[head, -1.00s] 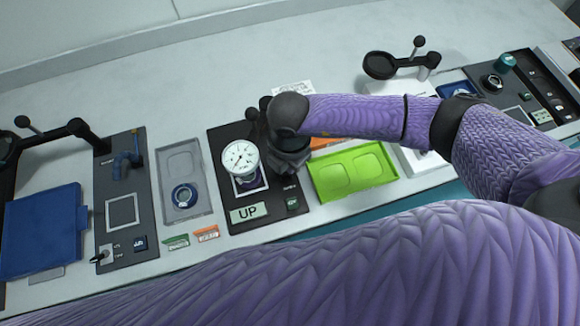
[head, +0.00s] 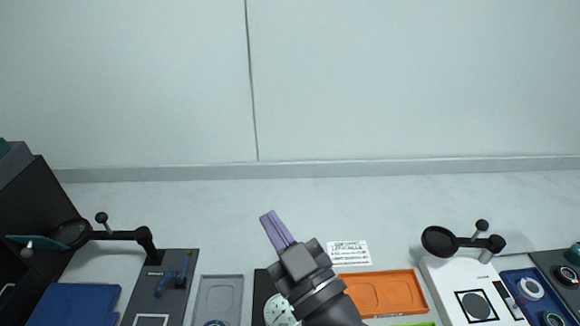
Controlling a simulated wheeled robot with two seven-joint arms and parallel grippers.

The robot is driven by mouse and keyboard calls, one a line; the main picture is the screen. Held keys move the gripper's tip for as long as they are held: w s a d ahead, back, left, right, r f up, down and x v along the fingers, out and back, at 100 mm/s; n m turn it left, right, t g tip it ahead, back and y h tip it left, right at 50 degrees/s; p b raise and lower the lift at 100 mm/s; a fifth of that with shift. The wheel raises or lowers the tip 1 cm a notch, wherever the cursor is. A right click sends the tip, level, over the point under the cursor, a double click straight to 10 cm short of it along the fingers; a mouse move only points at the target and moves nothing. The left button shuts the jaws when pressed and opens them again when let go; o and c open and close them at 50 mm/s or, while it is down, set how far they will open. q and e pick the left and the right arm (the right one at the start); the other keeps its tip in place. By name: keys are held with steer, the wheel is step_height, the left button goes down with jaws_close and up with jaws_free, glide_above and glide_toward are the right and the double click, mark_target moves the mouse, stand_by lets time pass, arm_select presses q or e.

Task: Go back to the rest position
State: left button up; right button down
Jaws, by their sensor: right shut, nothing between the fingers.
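My right gripper (head: 270,222) comes up from the bottom middle of the head view, its purple fingers together and empty. They point up and a little left in the picture, over the light table (head: 200,210). The gripper and its dark wrist cover part of the white dial gauge (head: 279,311) and its dark plate. My left gripper is not in view.
An orange tray (head: 385,292) lies right of my wrist, with a white printed card (head: 349,253) behind it. A grey tray (head: 218,297) and blue panel (head: 75,306) lie left. Black arm-mounted discs stand at left (head: 72,233) and right (head: 438,240). A wall (head: 400,80) closes the back.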

steer(key=s+d+f+m+g+h, duration=0.3)
steer(key=d+f+m+g+h, duration=0.3)
steer(key=d+f+m+h, duration=0.5)
steer(key=s+d+f+n+g, duration=0.2)
steer(key=s+d+f+g, duration=0.1)
steer(key=s+f+g, duration=0.3)
steer(key=s+d+f+n+g, duration=0.2)
steer(key=s+d+f+g, duration=0.15)
steer(key=s, duration=0.45)
step_height(320, 180, down, 21)
steer(key=s+b, duration=0.2)
steer(key=b, duration=0.2)
arm_select(q)
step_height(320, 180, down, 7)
steer(key=b, duration=0.3)
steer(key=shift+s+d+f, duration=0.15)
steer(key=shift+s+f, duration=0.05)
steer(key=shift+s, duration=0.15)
arm_select(e)
steer(key=s+d+f+g, duration=0.2)
steer(key=s+f, duration=1.1)
steer(key=f, duration=0.2)
steer(key=shift+s+d+h, duration=0.15)
steer(key=shift+h, duration=0.25)
